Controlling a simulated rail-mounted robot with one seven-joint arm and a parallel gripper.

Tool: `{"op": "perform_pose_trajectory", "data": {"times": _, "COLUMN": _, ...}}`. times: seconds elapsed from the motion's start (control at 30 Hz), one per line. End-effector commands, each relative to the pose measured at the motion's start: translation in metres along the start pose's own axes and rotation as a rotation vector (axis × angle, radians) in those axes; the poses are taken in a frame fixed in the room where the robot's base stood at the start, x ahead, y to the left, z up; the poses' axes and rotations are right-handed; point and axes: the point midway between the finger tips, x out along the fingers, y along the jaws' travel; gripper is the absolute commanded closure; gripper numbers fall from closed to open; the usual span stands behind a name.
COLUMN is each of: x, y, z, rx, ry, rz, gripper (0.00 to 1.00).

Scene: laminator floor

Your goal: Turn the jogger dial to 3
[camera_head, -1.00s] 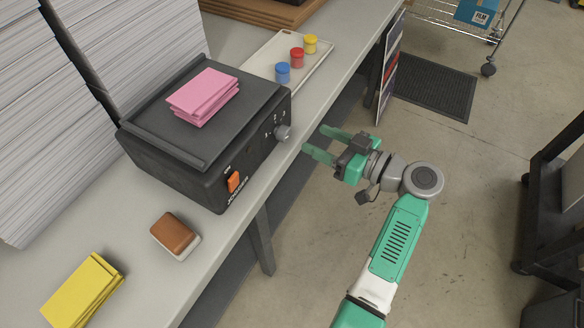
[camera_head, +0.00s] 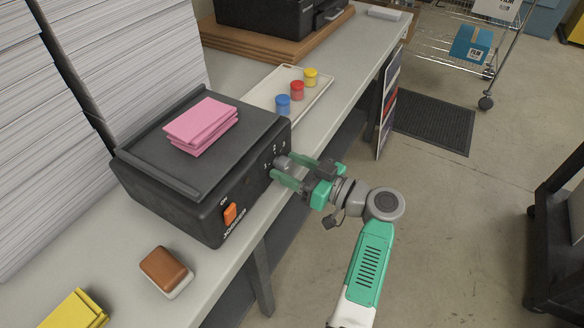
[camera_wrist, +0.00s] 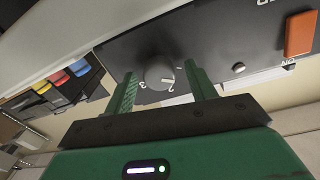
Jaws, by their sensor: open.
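The jogger (camera_head: 190,200) is a black box on the bench with a pink pad of paper (camera_head: 202,122) on top. In the wrist view the fingers of my gripper (camera_wrist: 158,84) flank the dial with gaps on both sides.
An orange switch (camera_head: 230,214) is on the same panel. A tray (camera_head: 318,95) with blue, red and yellow pots stands behind the jogger. A brown-topped block (camera_head: 163,265) and a yellow pad (camera_head: 75,312) lie at the front.

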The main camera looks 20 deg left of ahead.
Motion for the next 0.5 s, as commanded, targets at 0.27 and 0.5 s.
{"op": "perform_pose_trajectory", "data": {"times": 0.27, "x": -0.0004, "y": 0.0000, "z": 0.0000, "rx": 0.000, "ry": 0.000, "rz": 0.000, "gripper": 0.80}}
{"op": "perform_pose_trajectory", "data": {"times": 0.5, "x": -0.0003, "y": 0.0000, "z": -0.0002, "rx": 0.009, "ry": 0.000, "rz": 0.000, "gripper": 0.89}}
